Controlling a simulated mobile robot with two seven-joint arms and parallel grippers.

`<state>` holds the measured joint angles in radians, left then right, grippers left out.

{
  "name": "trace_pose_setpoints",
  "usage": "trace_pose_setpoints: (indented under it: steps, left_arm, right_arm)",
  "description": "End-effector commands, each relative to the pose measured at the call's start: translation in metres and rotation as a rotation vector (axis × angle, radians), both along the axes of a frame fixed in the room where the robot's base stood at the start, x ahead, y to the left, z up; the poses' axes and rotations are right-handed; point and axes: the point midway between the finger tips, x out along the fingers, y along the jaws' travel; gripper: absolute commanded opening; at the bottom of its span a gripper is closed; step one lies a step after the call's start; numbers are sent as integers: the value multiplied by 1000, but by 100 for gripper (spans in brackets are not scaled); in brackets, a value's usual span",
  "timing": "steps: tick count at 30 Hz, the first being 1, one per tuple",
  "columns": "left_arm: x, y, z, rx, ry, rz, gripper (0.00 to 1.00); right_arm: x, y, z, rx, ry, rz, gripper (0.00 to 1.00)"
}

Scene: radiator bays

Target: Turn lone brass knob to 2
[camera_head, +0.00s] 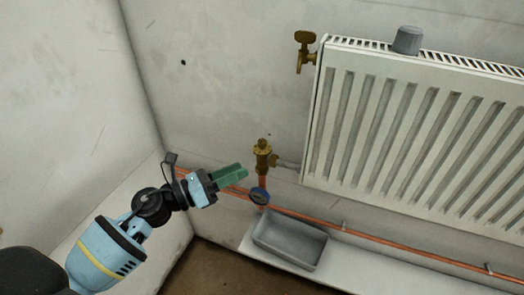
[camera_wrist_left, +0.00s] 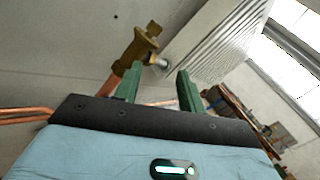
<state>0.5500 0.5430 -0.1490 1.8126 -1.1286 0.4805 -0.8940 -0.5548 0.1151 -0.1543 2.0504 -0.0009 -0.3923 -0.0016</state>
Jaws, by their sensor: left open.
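A brass valve (camera_head: 263,158) stands on a copper riser at the radiator's lower left corner, with a small brass knob (camera_head: 263,143) on top. The valve also shows in the left wrist view (camera_wrist_left: 132,58), tilted, with its brass knob (camera_wrist_left: 153,29) beyond the fingertips. No dial number is readable. My left gripper (camera_head: 243,170) has green fingers and lies left of and slightly below the valve, apart from the knob. In the wrist view its fingers (camera_wrist_left: 160,73) are apart with nothing between them. A brass key-shaped fitting (camera_head: 305,48) sits at the radiator's upper left. My right gripper is not in view.
A white radiator (camera_head: 415,135) fills the right, with a grey cylinder (camera_head: 407,40) on top. A grey tray (camera_head: 290,243) sits below, near the copper pipe (camera_head: 400,252). Walls close in behind and left.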

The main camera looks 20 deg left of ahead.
Motion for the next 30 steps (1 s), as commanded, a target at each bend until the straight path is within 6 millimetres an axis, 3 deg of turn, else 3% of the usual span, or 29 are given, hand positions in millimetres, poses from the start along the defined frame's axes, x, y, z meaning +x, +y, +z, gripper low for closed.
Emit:
trace_pose_setpoints:
  steps: [3, 9, 19, 30]
  left_arm:
    - [20, 6, 12, 220, -155, -37, 40]
    - [34, 12, 26, 412, -282, -60, 40]
    - [41, 8, 30, 428, -295, -60, 40]
    - [76, -30, 31, 424, -295, -61, 40]
  right_arm:
    - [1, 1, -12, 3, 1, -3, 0]
    - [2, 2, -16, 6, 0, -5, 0]
    - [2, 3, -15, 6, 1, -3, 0]
    - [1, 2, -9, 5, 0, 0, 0]
